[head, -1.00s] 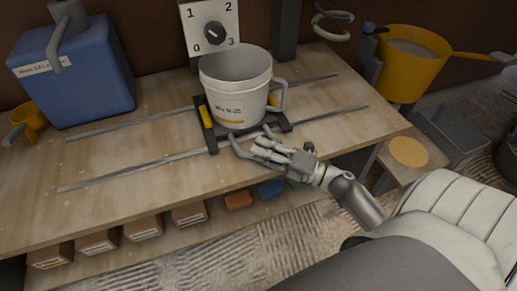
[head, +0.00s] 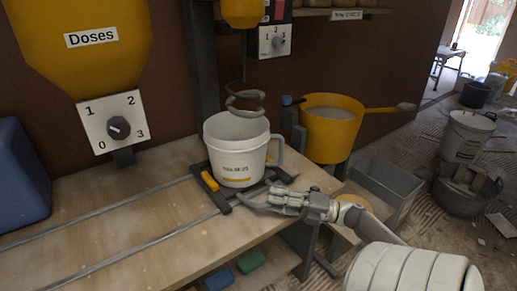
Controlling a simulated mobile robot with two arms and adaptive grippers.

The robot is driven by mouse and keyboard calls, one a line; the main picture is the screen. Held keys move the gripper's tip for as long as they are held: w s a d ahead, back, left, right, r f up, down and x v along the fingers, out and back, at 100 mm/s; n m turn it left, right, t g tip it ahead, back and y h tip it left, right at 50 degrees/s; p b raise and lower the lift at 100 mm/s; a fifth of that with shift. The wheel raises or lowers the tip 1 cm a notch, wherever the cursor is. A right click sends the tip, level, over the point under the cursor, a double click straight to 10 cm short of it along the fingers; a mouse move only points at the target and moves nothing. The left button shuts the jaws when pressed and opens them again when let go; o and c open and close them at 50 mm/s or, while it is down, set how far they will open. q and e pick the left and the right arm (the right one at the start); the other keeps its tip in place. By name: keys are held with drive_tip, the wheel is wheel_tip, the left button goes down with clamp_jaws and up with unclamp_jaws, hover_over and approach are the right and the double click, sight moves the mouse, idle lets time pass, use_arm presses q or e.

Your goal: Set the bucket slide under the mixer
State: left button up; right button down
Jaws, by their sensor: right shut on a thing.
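The white bucket (head: 237,155) stands upright on the dark bucket slide (head: 224,200), near the right end of the metal rails. The mixer's grey spiral (head: 245,98) hangs just above and behind the bucket's rim in the head view. I cannot tell exactly how well the two line up in depth. My right gripper (head: 268,201) is shut on the slide's front handle, and its fingers hide part of it. My left gripper is out of view.
A yellow tub (head: 330,135) and a grey bin (head: 384,190) stand to the right of the bench (head: 110,228). A dial (head: 118,128) sits left of the bucket, below the yellow doses hopper (head: 82,40). The rails left of the slide are clear.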

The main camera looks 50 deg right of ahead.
drive_tip(key=d, duration=0.3)
drive_tip(key=shift+s+d+f+b, duration=0.1)
drive_tip(key=shift+s+d+b, duration=0.1)
drive_tip(key=shift+s+b, duration=0.2)
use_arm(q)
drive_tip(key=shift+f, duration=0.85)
use_arm(e)
drive_tip(key=shift+d, duration=0.1)
drive_tip(key=c, duration=1.8)
unclamp_jaws()
drive_tip(key=o, duration=0.4)
drive_tip(key=shift+s+d, duration=0.1)
drive_tip(key=shift+d, duration=0.05)
drive_tip(key=v, duration=1.2)
